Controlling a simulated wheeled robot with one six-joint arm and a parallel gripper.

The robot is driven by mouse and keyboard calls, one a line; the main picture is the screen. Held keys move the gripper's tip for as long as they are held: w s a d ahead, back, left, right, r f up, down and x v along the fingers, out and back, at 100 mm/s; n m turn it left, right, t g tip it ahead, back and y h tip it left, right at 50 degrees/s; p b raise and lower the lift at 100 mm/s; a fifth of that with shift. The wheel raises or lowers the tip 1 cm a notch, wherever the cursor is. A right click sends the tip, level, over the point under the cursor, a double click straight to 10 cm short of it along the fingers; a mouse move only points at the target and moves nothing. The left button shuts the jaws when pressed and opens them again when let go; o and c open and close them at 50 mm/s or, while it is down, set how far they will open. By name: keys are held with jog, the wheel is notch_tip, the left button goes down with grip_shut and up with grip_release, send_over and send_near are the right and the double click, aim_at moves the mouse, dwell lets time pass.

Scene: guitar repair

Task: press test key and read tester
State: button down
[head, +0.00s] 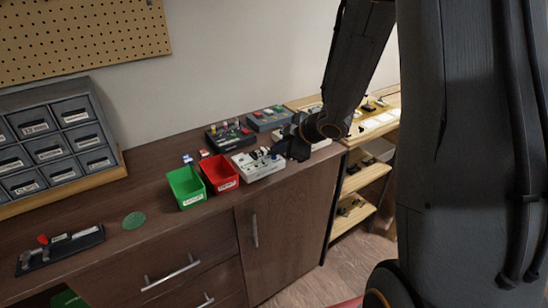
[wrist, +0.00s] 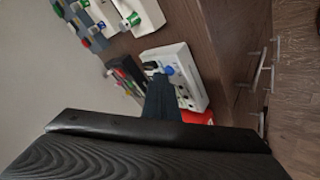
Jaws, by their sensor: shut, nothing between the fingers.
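A white box-shaped device (head: 258,169) with dark fittings on top stands on the brown cabinet top, just right of the red bin. It also shows in the wrist view (wrist: 189,62), with a blue knob (wrist: 168,70) on it. I cannot tell for sure whether this is the tester, and no test key or reading can be made out. My gripper (head: 283,152) is shut and empty, at the right end of this device. In the wrist view my gripper (wrist: 160,82) overlaps the device's face and hides part of it; contact cannot be told.
A green bin (head: 186,190) and a red bin (head: 220,175) stand left of the device. Behind are a dark block (head: 228,138) with coloured knobs and a blue-grey box (head: 268,119). A lever fixture (head: 60,249) lies at left. Clear top surrounds the green disc (head: 134,220).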

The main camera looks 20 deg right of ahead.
aim_at(277, 160)
jog(key=shift+f, duration=0.25)
jog(key=shift+r, duration=0.15)
dwell(0.4)
jog(key=shift+r+p, duration=0.75)
jog(key=shift+p, duration=0.15)
notch_tip(277, 160, up, 5)
jog(key=p, duration=0.5)
dwell(0.5)
